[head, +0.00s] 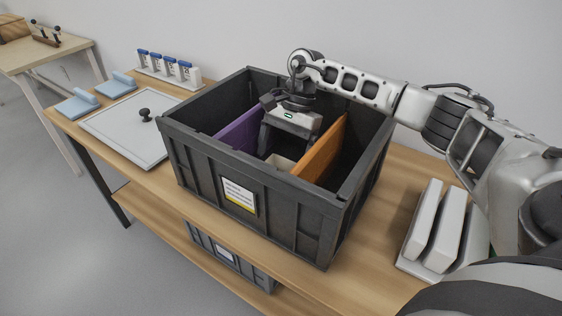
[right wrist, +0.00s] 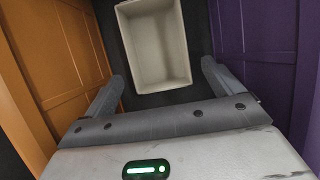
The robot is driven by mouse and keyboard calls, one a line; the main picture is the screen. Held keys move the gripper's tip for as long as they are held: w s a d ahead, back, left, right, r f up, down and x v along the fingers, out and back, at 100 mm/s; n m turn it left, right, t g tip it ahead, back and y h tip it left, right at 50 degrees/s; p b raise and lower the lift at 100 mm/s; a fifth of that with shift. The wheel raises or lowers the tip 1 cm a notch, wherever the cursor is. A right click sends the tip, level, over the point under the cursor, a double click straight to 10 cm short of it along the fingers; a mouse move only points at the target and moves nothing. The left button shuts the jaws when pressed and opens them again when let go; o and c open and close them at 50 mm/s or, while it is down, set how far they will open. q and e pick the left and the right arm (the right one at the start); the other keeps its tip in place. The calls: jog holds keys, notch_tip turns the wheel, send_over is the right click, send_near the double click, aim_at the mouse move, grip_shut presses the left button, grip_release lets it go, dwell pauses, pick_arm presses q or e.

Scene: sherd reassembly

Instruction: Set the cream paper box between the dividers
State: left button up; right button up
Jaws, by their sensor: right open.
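The cream paper box (right wrist: 155,48) is open-topped and stands on the dark floor of the crate between the two dividers; in the head view only a small part of it (head: 280,163) shows. The purple divider (head: 240,134) is on the left and the orange divider (head: 322,150) on the right in the head view. They show swapped in the right wrist view, orange (right wrist: 58,45) left and purple (right wrist: 258,50) right. My right gripper (right wrist: 160,82) is inside the crate, open, its fingers apart near the box's near end and not closed on it. My left gripper is not in view.
The dark grey crate (head: 285,215) stands on a wooden table (head: 385,235). A grey lid with a black knob (head: 125,128), blue items (head: 77,103) and a rack of blue-capped vials (head: 170,70) lie left. White blocks (head: 440,225) stand right. Crate walls and dividers closely surround my gripper.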

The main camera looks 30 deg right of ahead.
jog(key=v, duration=0.9)
jog(key=shift+r, duration=0.25)
jog(key=shift+r, duration=0.1)
